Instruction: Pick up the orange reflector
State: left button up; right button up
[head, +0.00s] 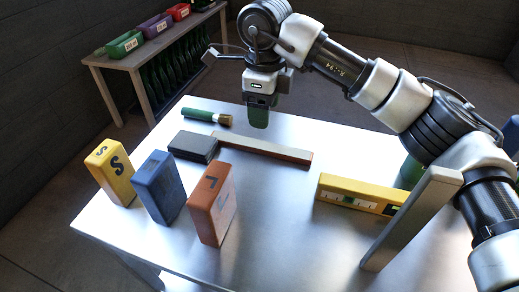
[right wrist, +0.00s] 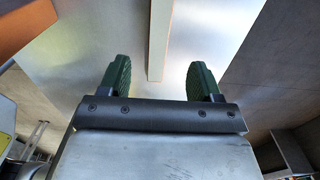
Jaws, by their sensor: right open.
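An orange-red block (head: 212,205) with dark marks stands upright near the front of the metal table (head: 275,235). It is the only plainly orange thing on the table; I cannot tell any reflector detail on it. My right gripper (head: 258,115) hangs over the far side of the table, behind and to the right of the block and apart from it. In the right wrist view its two green fingers (right wrist: 160,80) are spread and nothing is held. An orange surface (right wrist: 25,25) shows at the upper left there. My left gripper is not in view.
A blue block (head: 159,187) and a yellow block (head: 111,172) stand left of the orange one. Behind lie a dark grey block (head: 193,146), a long bar (head: 262,149) and a green-handled brush (head: 205,117). A yellow level (head: 358,193) lies right. The table's middle front is clear.

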send_over(262, 145)
jog(key=f, duration=0.4)
jog(key=shift+d+f, duration=0.2)
jog(key=shift+f, duration=0.1)
jog(key=f, duration=0.4)
jog(key=shift+a+f+b, duration=0.15)
jog(key=shift+a+b, duration=0.05)
jog(key=shift+b, duration=0.2)
jog(key=shift+f, duration=0.3)
jog(key=c, duration=0.9)
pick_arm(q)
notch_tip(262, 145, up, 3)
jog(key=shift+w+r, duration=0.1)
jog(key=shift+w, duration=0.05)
pick_arm(e)
jog(key=shift+c, duration=0.7)
jog(key=shift+r, duration=0.15)
